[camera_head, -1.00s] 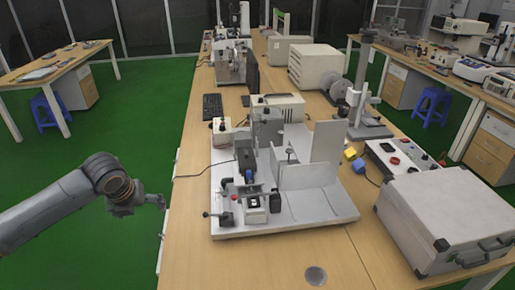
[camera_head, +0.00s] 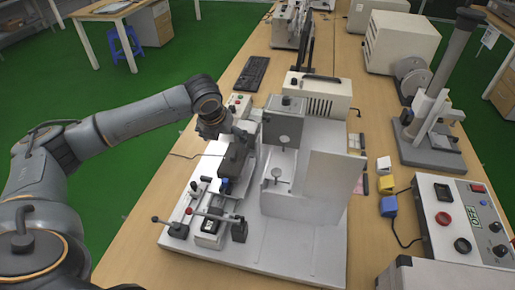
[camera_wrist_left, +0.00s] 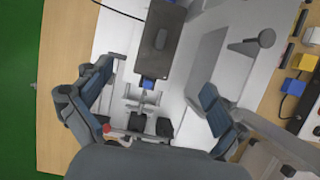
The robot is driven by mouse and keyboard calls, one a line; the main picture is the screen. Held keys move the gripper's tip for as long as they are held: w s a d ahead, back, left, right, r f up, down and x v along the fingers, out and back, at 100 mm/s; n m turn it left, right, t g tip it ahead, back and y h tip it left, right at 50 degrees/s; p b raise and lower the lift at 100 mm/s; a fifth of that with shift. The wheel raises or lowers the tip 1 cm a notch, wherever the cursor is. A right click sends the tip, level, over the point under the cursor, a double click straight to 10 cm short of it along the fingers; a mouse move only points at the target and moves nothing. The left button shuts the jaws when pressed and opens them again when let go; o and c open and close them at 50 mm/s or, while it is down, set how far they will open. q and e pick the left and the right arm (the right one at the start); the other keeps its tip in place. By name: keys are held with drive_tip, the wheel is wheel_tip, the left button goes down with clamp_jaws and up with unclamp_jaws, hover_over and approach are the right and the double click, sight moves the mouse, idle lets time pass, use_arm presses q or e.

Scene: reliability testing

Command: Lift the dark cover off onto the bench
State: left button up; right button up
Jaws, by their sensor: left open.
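The dark cover (camera_head: 234,160) is a dark grey, long block on the left part of the white test fixture (camera_head: 300,255). In the left wrist view the dark cover (camera_wrist_left: 160,42) shows at the upper middle with a raised grip on top and a blue piece at its near end. My left gripper (camera_head: 232,133) hangs above the cover and partly hides it. The wooden bench (camera_head: 140,262) carries the fixture. My right gripper is not in view.
Red-knobbed levers (camera_head: 190,211) and a small display (camera_head: 209,226) stand at the fixture's front left. A tall white plate (camera_head: 328,175) rises to the right. A control box (camera_head: 460,215) stands at right. Bare bench lies along the left edge.

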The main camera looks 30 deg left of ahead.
sight(232, 156)
use_arm(q)
drive_tip(key=x, duration=0.3)
drive_tip(key=p+x, duration=0.1)
drive_tip(key=x, duration=0.1)
drive_tip(key=shift+s+a+f, duration=0.1)
drive_tip(key=shift+s+f, duration=0.1)
drive_tip(key=shift+s, duration=0.2)
drive_tip(key=x, duration=0.2)
drive_tip(key=p+x, duration=0.1)
drive_tip(key=x, duration=0.1)
drive_tip(key=shift+w, duration=0.35)
drive_tip(key=x, duration=0.3)
drive_tip(key=shift+f+p, duration=0.1)
drive_tip(key=shift+p, duration=0.3)
drive_tip(key=shift+w+f, duration=0.2)
drive_tip(key=shift+f, duration=0.15)
drive_tip(key=c, duration=1.2)
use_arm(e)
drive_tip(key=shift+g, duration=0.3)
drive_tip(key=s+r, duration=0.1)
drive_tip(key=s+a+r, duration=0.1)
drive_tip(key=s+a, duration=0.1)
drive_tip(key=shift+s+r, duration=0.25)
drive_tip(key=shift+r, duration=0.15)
